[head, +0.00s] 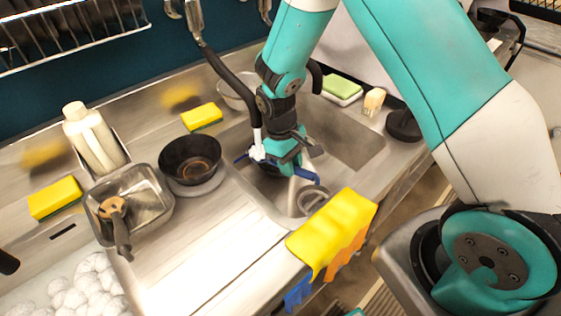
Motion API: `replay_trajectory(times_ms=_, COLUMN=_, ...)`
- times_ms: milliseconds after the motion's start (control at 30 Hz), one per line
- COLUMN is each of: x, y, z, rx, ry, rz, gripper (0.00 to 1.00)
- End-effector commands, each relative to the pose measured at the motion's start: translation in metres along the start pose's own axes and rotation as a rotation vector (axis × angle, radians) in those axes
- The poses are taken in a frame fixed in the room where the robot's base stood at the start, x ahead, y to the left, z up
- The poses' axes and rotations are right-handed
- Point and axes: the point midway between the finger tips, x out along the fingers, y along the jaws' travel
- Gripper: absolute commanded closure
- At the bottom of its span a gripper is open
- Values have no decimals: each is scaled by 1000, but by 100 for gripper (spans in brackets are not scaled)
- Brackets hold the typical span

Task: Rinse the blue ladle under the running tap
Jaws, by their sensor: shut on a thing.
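My gripper (287,166) is low over the sink (355,150), pointing down and shut on the blue ladle. The blue ladle (306,175) shows as blue parts on both sides of the fingers; the gripper hides its middle, and its bowl is hard to make out. The dark tap (232,82) arches over the sink from the back left. A white stream of water (257,138) falls from its end and meets white splash at the ladle's left part, just left of my gripper.
A dark bowl (190,160) and a metal tray (130,203) holding a dark-handled tool (118,222) stand left of the sink. A yellow cloth (334,230) hangs over the front edge. A green sponge (342,87) and a brush (373,101) sit behind the sink. Counter between tray and cloth is clear.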

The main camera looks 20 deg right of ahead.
Motion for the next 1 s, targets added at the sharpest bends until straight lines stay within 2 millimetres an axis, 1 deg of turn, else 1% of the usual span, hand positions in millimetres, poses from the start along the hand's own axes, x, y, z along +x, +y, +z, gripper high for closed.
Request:
replay_trajectory(times_ms=367, x=1, y=9, z=4, rx=1, ry=0, rz=0, gripper=100)
replay_trajectory(times_ms=1000, x=0, y=-1, z=0, rx=1, ry=-1, rz=0, gripper=100)
